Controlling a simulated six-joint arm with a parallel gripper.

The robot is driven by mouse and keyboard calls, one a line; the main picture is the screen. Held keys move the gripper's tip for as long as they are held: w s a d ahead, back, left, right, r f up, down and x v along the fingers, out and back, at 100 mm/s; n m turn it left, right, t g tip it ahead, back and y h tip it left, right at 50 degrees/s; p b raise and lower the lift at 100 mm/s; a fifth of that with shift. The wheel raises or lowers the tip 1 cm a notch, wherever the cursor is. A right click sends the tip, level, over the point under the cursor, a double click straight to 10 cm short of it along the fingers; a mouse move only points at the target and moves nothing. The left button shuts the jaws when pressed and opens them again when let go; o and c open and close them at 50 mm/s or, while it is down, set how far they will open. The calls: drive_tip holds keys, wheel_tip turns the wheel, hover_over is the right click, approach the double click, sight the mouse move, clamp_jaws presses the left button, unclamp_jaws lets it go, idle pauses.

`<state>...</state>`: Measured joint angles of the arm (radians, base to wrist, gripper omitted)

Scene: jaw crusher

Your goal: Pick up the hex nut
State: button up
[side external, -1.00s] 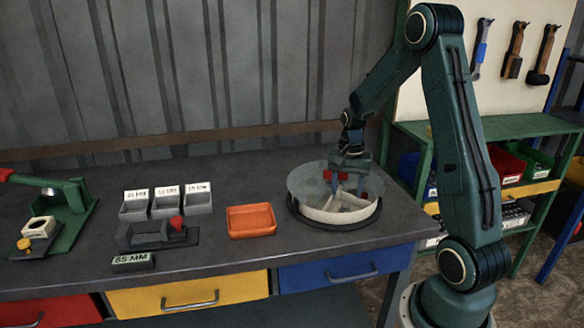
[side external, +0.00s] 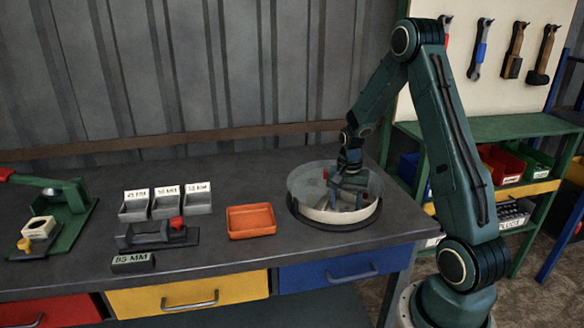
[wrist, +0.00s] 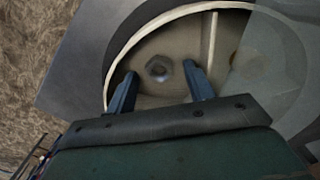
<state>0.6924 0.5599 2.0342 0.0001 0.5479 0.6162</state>
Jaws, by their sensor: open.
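The hex nut (wrist: 158,69) is small and grey. In the wrist view it lies on the beige floor of a compartment in the round bin (wrist: 150,22), between and a little beyond my two fingertips. My gripper (wrist: 158,78) is open and empty, with one finger on each side of the nut's line. In the side external view my gripper (side external: 350,192) is down inside the round bin (side external: 322,216), and the nut is hidden there.
A thin divider (wrist: 213,40) stands just right of my right finger in the wrist view. A clear cover (wrist: 270,60) lies over part of the bin. An orange tray (side external: 251,221) and three grey labelled bins (side external: 167,206) stand to the left on the bench.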

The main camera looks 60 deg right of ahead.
drive_tip(key=c, duration=1.1)
drive_tip(key=shift+r, duration=0.1)
wheel_tip(320, 180, up, 20)
drive_tip(key=shift+f, duration=0.1)
idle(0.6)
